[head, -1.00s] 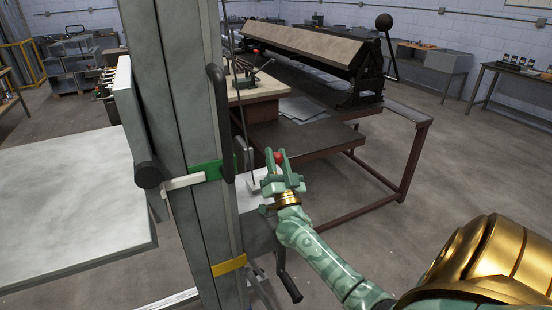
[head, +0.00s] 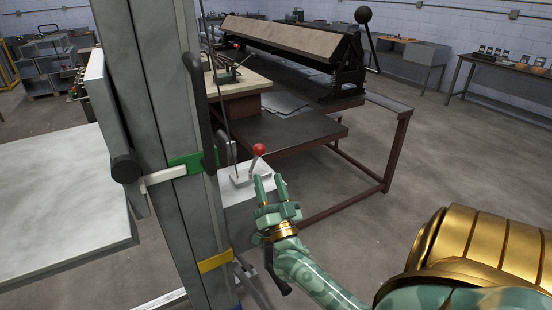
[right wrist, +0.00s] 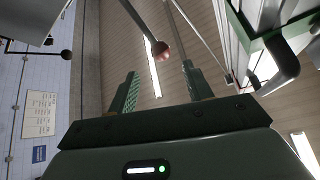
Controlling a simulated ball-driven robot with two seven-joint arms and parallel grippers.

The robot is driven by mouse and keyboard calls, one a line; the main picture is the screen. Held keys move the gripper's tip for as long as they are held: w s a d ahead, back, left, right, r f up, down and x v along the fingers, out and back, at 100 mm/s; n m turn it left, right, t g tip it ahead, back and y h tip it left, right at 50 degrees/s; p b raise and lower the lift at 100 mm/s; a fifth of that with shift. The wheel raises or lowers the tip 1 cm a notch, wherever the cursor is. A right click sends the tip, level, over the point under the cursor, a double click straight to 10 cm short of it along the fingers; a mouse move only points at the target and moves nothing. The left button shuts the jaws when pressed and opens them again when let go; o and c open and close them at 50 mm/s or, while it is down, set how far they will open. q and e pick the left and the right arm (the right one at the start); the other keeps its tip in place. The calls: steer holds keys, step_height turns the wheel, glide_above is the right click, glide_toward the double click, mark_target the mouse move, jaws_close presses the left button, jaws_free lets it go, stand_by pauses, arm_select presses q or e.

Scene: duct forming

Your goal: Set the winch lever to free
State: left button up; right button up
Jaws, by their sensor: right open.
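The winch lever is a thin metal rod with a red ball knob (head: 258,149), rising from a pale plate beside the grey post. It leans to the right in the head view. My right gripper (head: 269,182) is open and empty just below and in front of the knob, fingers pointing up towards it. In the right wrist view the red knob (right wrist: 160,51) lies beyond and between the two spread fingers (right wrist: 158,88), apart from both. My left gripper is not in view.
The grey post (head: 160,110) stands close on the left, with a green band (head: 187,164), a yellow band (head: 215,262) and a black-knobbed latch (head: 127,168). A dark crank handle (head: 276,275) hangs below my right gripper. A brown-framed bench (head: 290,135) stands behind. Floor to the right is clear.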

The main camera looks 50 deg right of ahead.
steer(key=b+v, duration=0.1)
steer(key=v, duration=0.5)
steer(key=shift+s+a+f, duration=0.15)
steer(key=shift+s+f, duration=0.05)
steer(key=shift+s, duration=0.1)
